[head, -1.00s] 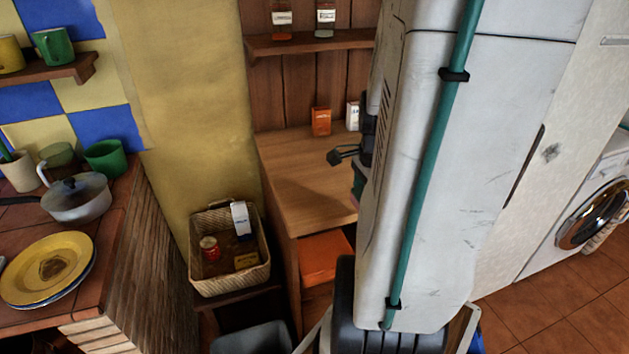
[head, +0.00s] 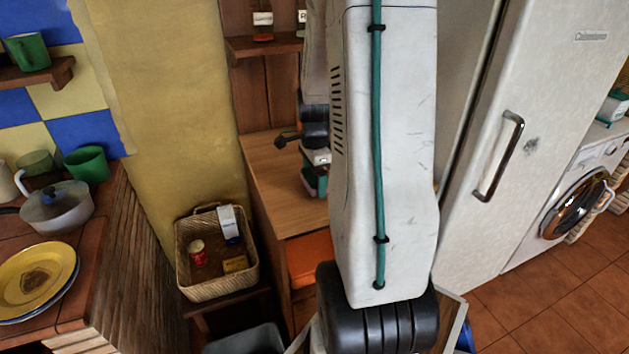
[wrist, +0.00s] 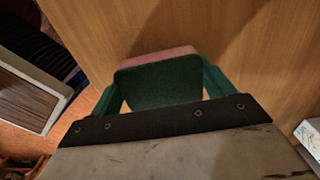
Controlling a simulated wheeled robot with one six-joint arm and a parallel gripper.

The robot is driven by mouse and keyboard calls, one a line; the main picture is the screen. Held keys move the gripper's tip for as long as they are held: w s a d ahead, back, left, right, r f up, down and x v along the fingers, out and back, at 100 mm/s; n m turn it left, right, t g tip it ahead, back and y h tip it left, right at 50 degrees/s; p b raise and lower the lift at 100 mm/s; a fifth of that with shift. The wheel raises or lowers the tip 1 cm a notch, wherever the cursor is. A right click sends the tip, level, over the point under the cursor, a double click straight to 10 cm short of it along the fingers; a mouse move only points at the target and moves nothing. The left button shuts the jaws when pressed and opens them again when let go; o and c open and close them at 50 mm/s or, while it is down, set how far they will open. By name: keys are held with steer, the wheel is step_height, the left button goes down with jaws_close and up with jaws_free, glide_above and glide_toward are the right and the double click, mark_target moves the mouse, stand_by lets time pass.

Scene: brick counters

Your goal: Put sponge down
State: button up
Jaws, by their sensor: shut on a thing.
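The sponge (wrist: 158,86) has a green face and a pink edge. In the wrist view it sits between the two green fingers of my gripper (wrist: 162,78), which is shut on it. Wood surface fills the view beyond it. In the head view my gripper (head: 316,180) is small and partly hidden behind my arm, over the wooden counter (head: 268,178). I cannot tell whether the sponge touches the counter.
A wicker basket (head: 184,262) with a can and boxes stands left of the counter. A white fridge (head: 545,120) stands at the right. The counter's left part is clear.

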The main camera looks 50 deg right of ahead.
steer(key=shift+f, duration=0.55)
steer(key=shift+f, duration=0.15)
